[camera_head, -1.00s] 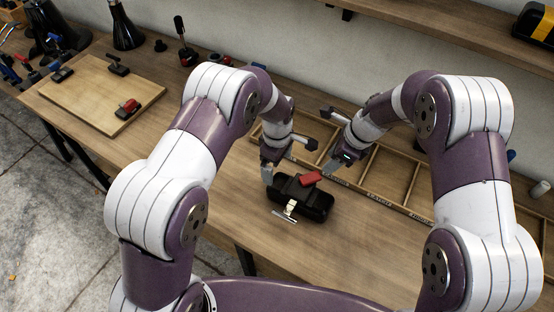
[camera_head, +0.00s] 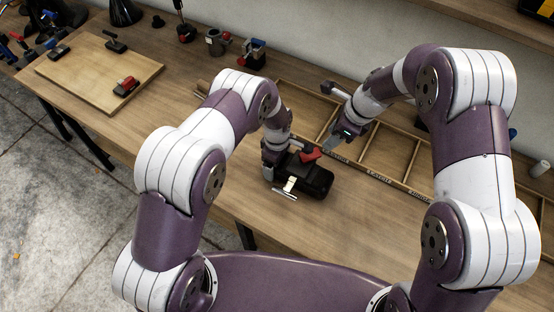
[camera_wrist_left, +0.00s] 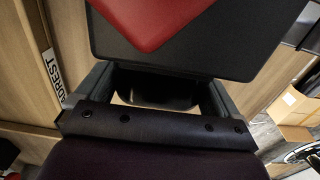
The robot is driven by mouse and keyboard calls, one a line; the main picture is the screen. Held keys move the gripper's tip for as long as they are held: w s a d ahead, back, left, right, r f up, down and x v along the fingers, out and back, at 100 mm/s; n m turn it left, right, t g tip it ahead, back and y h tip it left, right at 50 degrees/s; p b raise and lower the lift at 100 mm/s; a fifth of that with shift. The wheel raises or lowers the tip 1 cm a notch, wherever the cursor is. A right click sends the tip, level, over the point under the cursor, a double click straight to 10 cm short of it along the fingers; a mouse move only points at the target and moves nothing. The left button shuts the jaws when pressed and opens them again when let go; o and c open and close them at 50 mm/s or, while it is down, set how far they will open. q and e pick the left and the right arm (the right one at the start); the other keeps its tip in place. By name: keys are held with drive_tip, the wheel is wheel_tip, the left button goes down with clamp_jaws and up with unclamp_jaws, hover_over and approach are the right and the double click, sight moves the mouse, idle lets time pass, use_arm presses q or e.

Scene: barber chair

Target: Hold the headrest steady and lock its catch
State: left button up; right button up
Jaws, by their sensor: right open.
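The headrest (camera_head: 316,180) is a black padded block lying on the workbench, with a pale metal bracket (camera_head: 290,184) on its near side. A red lever (camera_head: 311,153), which looks like the catch, sits on its top rear side. My left gripper (camera_head: 268,173) is at the headrest's left end; whether its jaws are closed on it is unclear. The left wrist view shows the red piece (camera_wrist_left: 150,22) over a black block (camera_wrist_left: 225,50) close ahead of the gripper. My right gripper (camera_head: 331,148) is open and empty, just right of the red lever.
A wooden divided tray (camera_head: 372,172) with labels lies behind the headrest. A wooden board (camera_head: 85,75) with small clamps is at the far left. Tools stand along the wall.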

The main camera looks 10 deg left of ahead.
use_arm(q)
drive_tip(key=c, duration=0.5)
drive_tip(key=shift+c, duration=0.2)
use_arm(e)
drive_tip(key=o, duration=0.3)
drive_tip(key=shift+a, duration=0.15)
wheel_tip(320, 180, up, 3)
drive_tip(key=m+h, duration=0.3)
drive_tip(key=m, duration=3.2)
hover_over(316, 151)
wheel_tip(316, 151, down, 12)
drive_tip(key=n, duration=0.7)
drive_tip(key=shift+r+n+g+h, duration=0.1)
drive_tip(key=shift+n+g+h, duration=0.3)
